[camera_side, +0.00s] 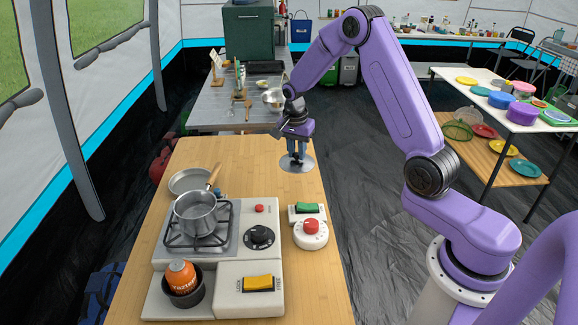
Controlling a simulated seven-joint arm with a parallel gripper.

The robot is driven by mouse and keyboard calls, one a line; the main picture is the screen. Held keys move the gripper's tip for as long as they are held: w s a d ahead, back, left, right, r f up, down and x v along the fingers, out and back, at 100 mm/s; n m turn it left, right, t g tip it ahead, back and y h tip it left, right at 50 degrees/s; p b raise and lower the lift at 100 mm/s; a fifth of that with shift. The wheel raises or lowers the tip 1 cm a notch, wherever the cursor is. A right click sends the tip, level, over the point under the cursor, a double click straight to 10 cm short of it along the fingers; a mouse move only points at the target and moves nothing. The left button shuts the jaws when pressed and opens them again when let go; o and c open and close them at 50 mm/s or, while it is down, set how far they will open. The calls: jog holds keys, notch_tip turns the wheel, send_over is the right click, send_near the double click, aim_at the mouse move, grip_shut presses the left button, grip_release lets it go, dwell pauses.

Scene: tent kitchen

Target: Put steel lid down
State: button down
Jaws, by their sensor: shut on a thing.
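My gripper (297,152) points down over the far right part of the wooden table (240,165). It is shut on the steel lid (290,165), a round silver disc below the fingers. I cannot tell whether the lid touches the table or hangs just above it. The fingers hide the middle of the lid. A steel saucepan (196,216) with a wooden handle stands open on the stove burner, nearer the camera and to the left.
A shallow metal pan (190,181) lies behind the saucepan. The stove (250,298) holds an orange canister (181,275) and has a black knob. A red-topped white dial (310,233) and a green switch (307,208) sit right of it. The table's far middle is clear.

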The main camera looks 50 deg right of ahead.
jog(key=w+f, duration=0.2)
jog(key=f, duration=0.1)
jog(key=w+f, duration=0.1)
jog(key=shift+w+d+f, duration=0.3)
jog(key=shift+w+d, duration=0.05)
jog(key=shift+f, duration=1.5)
jog(key=shift+f, duration=0.15)
jog(key=c, duration=1)
grip_release()
jog(key=shift+o, duration=0.2)
